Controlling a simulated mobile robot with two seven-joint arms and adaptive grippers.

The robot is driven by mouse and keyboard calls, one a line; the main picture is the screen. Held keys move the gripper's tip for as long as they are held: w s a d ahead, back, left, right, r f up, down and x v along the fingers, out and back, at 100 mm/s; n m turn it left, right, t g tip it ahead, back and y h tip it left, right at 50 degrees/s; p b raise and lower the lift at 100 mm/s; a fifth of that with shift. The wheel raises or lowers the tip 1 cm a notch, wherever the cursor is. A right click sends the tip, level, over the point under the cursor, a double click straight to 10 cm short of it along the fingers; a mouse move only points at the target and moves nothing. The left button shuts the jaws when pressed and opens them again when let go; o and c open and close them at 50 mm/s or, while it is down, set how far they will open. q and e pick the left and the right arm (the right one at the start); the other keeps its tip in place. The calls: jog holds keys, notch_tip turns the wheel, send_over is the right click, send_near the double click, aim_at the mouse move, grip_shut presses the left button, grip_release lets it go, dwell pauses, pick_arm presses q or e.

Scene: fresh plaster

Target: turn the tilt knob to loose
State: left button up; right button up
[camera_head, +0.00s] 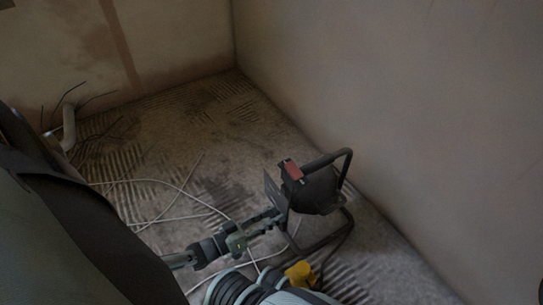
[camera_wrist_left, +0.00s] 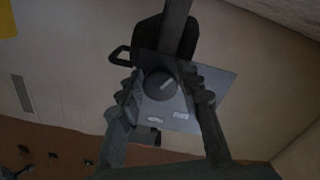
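The tilt knob (camera_wrist_left: 160,86) is a round dark knob with a pale pointer line, on a grey plate (camera_wrist_left: 208,84) of a black floor lamp (camera_head: 318,192). The pointer slants towards the upper right in the wrist view. Two small labels (camera_wrist_left: 168,118) sit below the knob, too small to read. My left gripper (camera_head: 273,216) is at the lamp's left side. In the wrist view its fingers (camera_wrist_left: 165,88) stand open on both sides of the knob, with a gap visible on the right; contact on the left is unclear. My right gripper is not in view.
The lamp has a tube stand (camera_head: 322,240) and a red part (camera_head: 291,170) on top. A yellow object (camera_head: 300,273) lies near its foot. White cable (camera_head: 165,183) loops over the rough floor. The right wall (camera_head: 420,120) is close behind the lamp. A pipe with wires (camera_head: 69,127) stands at left.

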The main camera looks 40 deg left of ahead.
pick_arm(q)
jog(key=shift+o, duration=1.3)
jog(key=v, duration=1.2)
